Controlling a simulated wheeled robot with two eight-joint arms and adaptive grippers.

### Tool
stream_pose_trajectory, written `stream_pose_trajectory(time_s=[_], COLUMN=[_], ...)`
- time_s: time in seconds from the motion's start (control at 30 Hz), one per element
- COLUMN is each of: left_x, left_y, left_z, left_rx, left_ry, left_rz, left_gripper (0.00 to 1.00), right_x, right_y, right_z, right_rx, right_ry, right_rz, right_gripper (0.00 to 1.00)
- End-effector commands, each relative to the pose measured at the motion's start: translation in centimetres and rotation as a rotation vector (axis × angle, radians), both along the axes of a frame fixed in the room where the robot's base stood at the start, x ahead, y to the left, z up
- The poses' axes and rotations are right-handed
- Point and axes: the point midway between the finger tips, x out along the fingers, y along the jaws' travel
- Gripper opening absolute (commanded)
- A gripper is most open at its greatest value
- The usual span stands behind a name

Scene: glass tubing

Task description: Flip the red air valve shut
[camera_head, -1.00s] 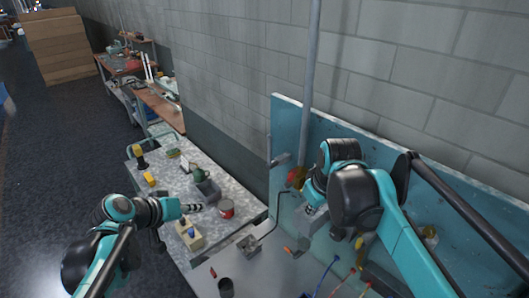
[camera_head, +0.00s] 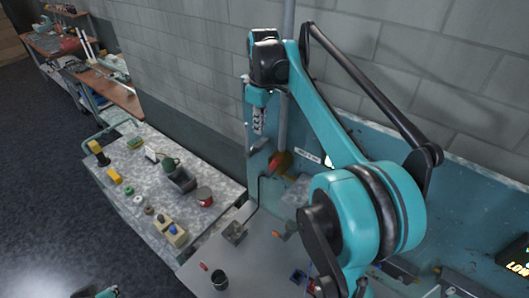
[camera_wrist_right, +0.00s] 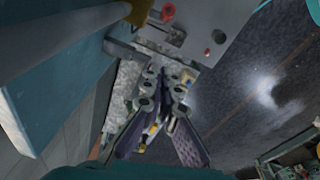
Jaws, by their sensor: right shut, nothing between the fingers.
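A red-orange fitting (camera_head: 274,162), which looks like the red air valve, sits low on the grey pipe by the teal panel, with a brownish-yellow part beside it. Its handle position is too small to tell. My right gripper (camera_head: 258,125) points down above and left of it, apart from it. In the right wrist view the right gripper's fingers (camera_wrist_right: 168,80) are shut and empty. A yellow piece (camera_wrist_right: 139,12) at a grey pipe's end and a red round part (camera_wrist_right: 168,13) show at the top there; I cannot tell if either is the valve.
The vertical grey pipe (camera_head: 287,110) runs down the block wall. The teal panel (camera_head: 470,190) stands behind the bench (camera_head: 250,270), which holds a dark cup (camera_head: 219,280). Floor farther left is clear.

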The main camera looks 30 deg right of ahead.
Motion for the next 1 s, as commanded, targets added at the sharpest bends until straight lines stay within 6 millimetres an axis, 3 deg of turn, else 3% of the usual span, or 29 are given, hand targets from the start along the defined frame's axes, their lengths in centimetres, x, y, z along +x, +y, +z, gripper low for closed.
stream_pose_trajectory(time_s=[0.17,0.33,0.73,1.0], left_x=[0.0,0.0,0.0,0.0], left_y=[0.0,0.0,0.0,0.0], left_z=[0.0,0.2,1.2,2.2], left_rx=[-0.001,-0.001,-0.001,-0.002], left_ry=[0.0,0.0,0.0,0.0], left_rz=[-0.001,-0.001,-0.001,-0.001], left_gripper=[0.0,0.0,0.0,0.0], right_x=[0.0,0.2,1.2,-1.4], right_y=[0.0,0.0,0.0,-1.8], right_z=[-0.1,-1.7,-9.8,-11.0], right_rx=[-0.001,0.0,0.0,0.0], right_ry=[-0.001,-0.001,-0.001,-0.001], right_rz=[-0.001,-0.001,-0.001,-0.003], right_gripper=[0.0,0.0,0.0,0.0])
